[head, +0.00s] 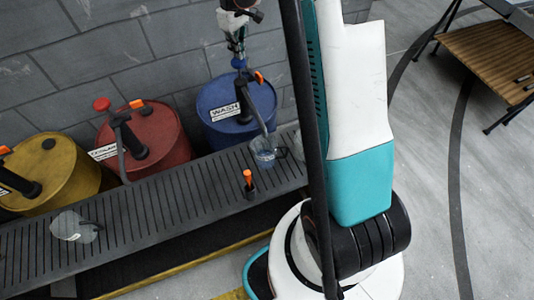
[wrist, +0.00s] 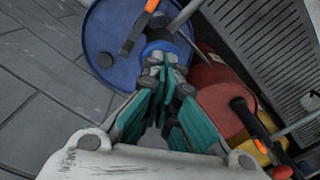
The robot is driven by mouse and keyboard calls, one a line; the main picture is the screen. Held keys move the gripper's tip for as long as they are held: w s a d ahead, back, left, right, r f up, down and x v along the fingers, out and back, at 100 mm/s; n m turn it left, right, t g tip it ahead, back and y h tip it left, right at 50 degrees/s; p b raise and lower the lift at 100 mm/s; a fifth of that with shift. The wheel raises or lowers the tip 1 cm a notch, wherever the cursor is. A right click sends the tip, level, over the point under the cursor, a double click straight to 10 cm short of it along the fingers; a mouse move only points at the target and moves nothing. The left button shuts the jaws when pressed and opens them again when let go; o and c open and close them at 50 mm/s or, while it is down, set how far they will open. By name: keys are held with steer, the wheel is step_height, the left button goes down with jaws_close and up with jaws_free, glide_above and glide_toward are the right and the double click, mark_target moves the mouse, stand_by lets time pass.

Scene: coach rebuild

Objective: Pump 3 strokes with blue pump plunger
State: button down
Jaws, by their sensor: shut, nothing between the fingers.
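The blue drum (head: 262,103), labelled WASH, stands by the wall behind the grated ledge. Its blue pump plunger (head: 239,62) shows as a small blue knob just below my gripper (head: 237,48). In the wrist view the blue plunger (wrist: 160,47) lies right at the fingertips of my gripper (wrist: 161,68), over the blue drum (wrist: 105,45). The fingers are shut and hold nothing. I cannot tell whether the fingertips touch the knob. A clear beaker (head: 263,152) with a bluish tint stands on the ledge under the dark spout of the blue drum's pump.
A red drum (head: 165,135) with a red plunger knob (head: 101,104) and a yellow drum (head: 65,165) stand to the left. Another clear container (head: 70,228) is on the slatted ledge (head: 150,205). A wooden-topped table (head: 490,60) stands far right.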

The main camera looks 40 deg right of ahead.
mark_target(238, 60)
steer(key=shift+f+b, duration=2.15)
steer(key=shift+f, duration=0.95)
steer(key=shift+f+b, duration=0.35)
steer(key=shift+f, duration=0.1)
steer(key=shift+r, duration=0.15)
steer(key=shift+r+p, duration=2.15)
steer(key=shift+r, duration=1.45)
step_height(238, 60, up, 6)
steer(key=p, duration=0.3)
